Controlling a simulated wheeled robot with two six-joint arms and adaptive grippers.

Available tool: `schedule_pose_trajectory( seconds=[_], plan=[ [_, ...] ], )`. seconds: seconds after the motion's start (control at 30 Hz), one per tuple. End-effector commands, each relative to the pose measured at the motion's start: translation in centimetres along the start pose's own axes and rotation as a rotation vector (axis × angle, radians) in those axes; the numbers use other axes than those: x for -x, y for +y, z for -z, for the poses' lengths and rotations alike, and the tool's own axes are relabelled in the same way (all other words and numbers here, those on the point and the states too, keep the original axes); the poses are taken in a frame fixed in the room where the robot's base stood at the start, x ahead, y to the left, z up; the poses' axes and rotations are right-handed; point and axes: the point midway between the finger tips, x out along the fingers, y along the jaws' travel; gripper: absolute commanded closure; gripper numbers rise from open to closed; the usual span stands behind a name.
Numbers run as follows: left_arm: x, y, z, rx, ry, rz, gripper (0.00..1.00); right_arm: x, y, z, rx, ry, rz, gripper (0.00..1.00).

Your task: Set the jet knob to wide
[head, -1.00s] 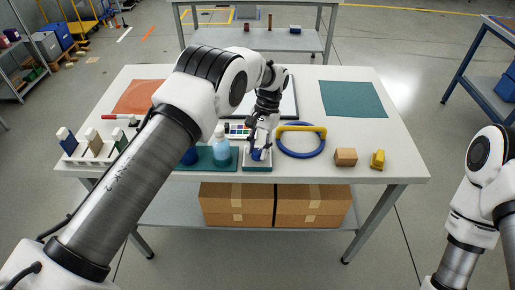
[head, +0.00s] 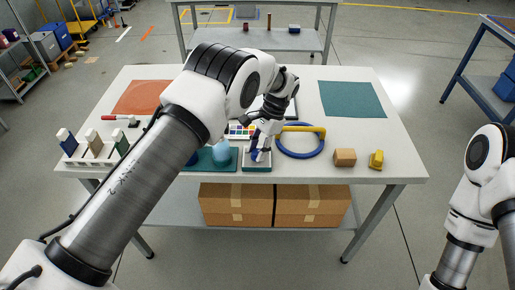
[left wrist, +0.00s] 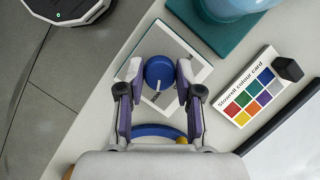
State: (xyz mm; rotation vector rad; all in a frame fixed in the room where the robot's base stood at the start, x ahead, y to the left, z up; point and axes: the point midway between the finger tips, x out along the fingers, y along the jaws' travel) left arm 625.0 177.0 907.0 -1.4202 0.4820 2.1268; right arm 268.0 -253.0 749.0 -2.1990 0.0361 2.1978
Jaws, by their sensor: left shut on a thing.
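A round blue knob (left wrist: 159,73) sits on a small square panel (left wrist: 190,68) with a pale face and dark green edge. The knob has a short white pointer line, turned toward the bottom of the left wrist view. My left gripper (left wrist: 159,78) is shut on the knob, with one finger on each side. In the head view my left gripper (head: 259,150) reaches down to the panel (head: 257,167) near the table's front edge and mostly hides the knob. The panel's markings are too small to read. My right arm is at the right, its gripper outside the picture.
A colour card (left wrist: 249,86) lies beside the panel. A light-blue round vessel (head: 221,152) stands on a teal mat (head: 212,166) to its left. A blue ring with a yellow bar (head: 303,128) lies to its right. A wooden block (head: 344,157) and a yellow piece (head: 376,159) lie farther right.

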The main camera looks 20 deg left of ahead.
Motion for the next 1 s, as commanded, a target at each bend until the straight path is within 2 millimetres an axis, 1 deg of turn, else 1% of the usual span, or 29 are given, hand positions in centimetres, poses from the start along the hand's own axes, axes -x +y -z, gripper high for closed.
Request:
schedule_pose_trajectory(
  seconds=[0.17, 0.2, 0.23, 0.27, 0.53, 0.67, 0.77, 1.0],
  plan=[
    [-0.1, 0.1, 0.1, -0.001, 0.0, -0.001, 1.0, 0.0, 0.0, 0.0, 0.0, 0.0, 0.0, 0.14],
    [-0.1, 0.1, 0.1, -0.001, 0.0, -0.001, 0.58, 0.0, 0.0, 0.0, 0.0, 0.0, 0.0, 0.14],
    [-0.1, 0.1, 0.1, -0.001, 0.0, -0.001, 0.47, 0.0, 0.0, 0.0, 0.0, 0.0, 0.0, 0.14],
    [-0.1, 0.1, 0.1, 0.0, 0.0, -0.001, 0.41, 0.0, 0.0, 0.0, 0.0, 0.0, 0.0, 0.14],
    [0.0, 0.0, 0.0, 0.001, 0.001, 0.0, 0.41, 0.0, 0.0, 0.0, 0.0, 0.0, 0.0, 0.14],
    [0.9, 0.0, 0.1, 0.001, 0.003, 0.001, 0.41, 0.0, 0.0, 0.0, 0.0, 0.0, 0.0, 0.14],
    [2.8, 0.0, 0.1, 0.001, 0.004, 0.002, 0.41, 0.0, 0.0, 0.0, 0.0, 0.0, 0.0, 0.14],
    [8.9, 0.0, 0.2, 0.001, 0.004, 0.003, 0.41, 0.0, 0.0, 0.0, 0.0, 0.0, 0.0, 0.14]
  ],
)
